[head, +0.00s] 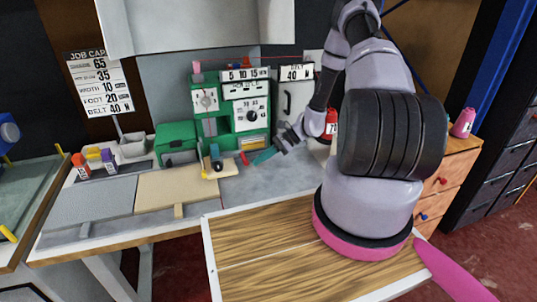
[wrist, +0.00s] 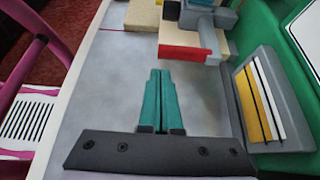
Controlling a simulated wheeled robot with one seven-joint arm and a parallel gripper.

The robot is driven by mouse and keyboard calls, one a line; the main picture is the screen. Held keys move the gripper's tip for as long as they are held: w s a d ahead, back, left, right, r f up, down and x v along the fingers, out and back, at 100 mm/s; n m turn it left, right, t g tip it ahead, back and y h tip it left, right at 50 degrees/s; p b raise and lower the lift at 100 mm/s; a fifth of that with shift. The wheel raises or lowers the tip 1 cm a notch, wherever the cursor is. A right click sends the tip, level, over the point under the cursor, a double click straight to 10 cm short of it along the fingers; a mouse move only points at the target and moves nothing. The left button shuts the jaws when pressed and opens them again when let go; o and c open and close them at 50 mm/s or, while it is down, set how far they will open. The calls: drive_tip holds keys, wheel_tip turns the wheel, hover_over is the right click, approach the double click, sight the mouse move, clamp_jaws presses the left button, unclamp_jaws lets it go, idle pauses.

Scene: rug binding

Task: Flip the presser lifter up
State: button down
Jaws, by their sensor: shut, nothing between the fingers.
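The green binding machine (head: 238,112) stands on the grey worktable in the head view. A small red part (head: 244,158) shows at its front right, and in the wrist view a red piece (wrist: 184,52) lies ahead and right of my fingertips, beside a blue-grey bar (wrist: 211,42). I cannot tell for sure which part is the presser lifter. My gripper (head: 256,160) is just right of the red part, low over the worktable. Its teal fingers (wrist: 160,72) are shut together and empty, apart from the red piece.
A green housing with a grey-framed panel with yellow and white strips (wrist: 260,92) is close on the right in the wrist view. A beige board (head: 178,190) lies left of the machine. Spools (head: 80,164) stand further left. The grey worktable (head: 250,185) is clear in front.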

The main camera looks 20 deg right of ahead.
drive_tip(key=shift+x, duration=1.5)
drive_tip(key=shift+r, duration=1.45)
